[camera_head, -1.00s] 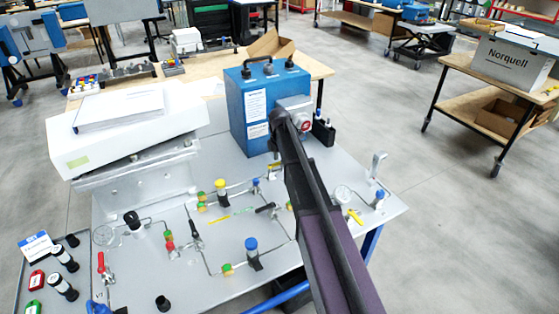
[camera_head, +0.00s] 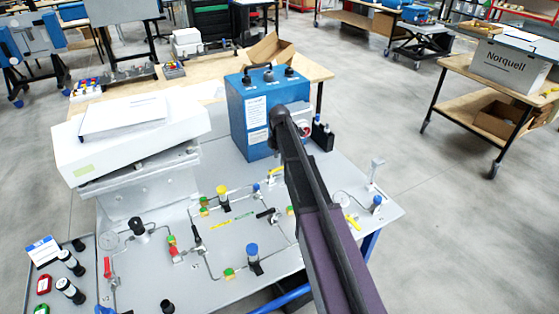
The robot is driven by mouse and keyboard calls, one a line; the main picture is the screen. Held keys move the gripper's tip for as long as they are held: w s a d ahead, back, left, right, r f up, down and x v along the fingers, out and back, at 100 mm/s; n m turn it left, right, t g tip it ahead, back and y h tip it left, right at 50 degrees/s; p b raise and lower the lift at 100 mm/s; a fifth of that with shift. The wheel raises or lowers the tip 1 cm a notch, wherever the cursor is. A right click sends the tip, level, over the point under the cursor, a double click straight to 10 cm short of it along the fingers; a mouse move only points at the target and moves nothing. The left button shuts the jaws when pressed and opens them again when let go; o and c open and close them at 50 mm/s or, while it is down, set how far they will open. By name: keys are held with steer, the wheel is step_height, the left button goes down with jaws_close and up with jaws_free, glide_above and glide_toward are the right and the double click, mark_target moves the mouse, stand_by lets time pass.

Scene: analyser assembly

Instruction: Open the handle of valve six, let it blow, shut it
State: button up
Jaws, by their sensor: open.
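The valve panel is a grey tabletop (camera_head: 200,291) with thin tubes and several valves. I see a red handle (camera_head: 109,270) at left, a black handle (camera_head: 197,234) near the middle, another black handle (camera_head: 265,213) further right, and a yellow handle (camera_head: 352,221) at the right, past my arm. No number is readable, so I cannot tell which is valve six. My arm reaches up from the bottom right across the panel to the blue box. My gripper does not show; it is hidden beyond the arm's far end. The arm covers part of the tubing.
A blue box (camera_head: 240,118) with a top handle stands at the back of the panel. A white device (camera_head: 130,150) stands at back left. A tray with black-capped vials (camera_head: 70,292) is at lower left. Open floor (camera_head: 440,220) lies to the right.

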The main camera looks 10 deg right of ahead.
mark_target(279, 168)
step_height(279, 168, up, 10)
steer(key=p, duration=0.8)
steer(key=shift+p, duration=0.3)
steer(key=shift+f, duration=0.25)
step_height(279, 168, down, 14)
steer(key=b, duration=1.4)
steer(key=shift+r, duration=0.25)
jaws_close()
